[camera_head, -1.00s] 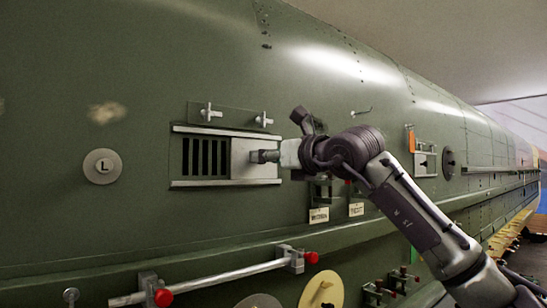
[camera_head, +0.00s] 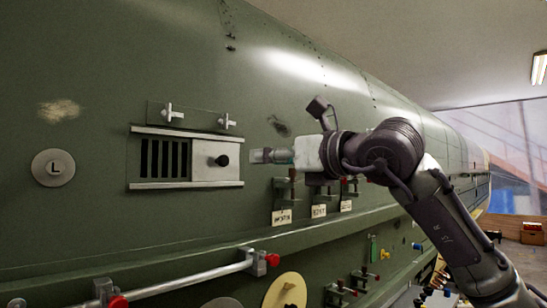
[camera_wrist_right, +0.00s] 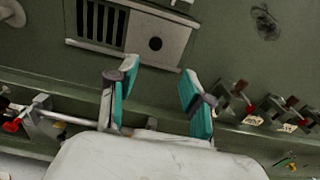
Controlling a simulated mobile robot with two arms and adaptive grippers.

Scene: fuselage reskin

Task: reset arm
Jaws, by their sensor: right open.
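My right gripper (camera_head: 270,155) is open and empty in the head view, to the right of a sliding vent panel. In the right wrist view its two teal-lined fingers (camera_wrist_right: 160,98) stand apart with nothing between them. The vent's sliding plate (camera_head: 208,170) has a black round knob (camera_head: 223,160), and dark slots (camera_head: 165,158) show to its left. The knob also shows in the right wrist view (camera_wrist_right: 155,43), apart from the fingers. My left gripper is not in view.
The green fuselage wall (camera_head: 80,120) fills the left and middle. A silver bar with red knobs (camera_head: 190,284) runs along the lower ledge. Tagged latches (camera_head: 283,200) sit below my right gripper. A round L plate (camera_head: 53,168) is at left. Open floor shows at far right.

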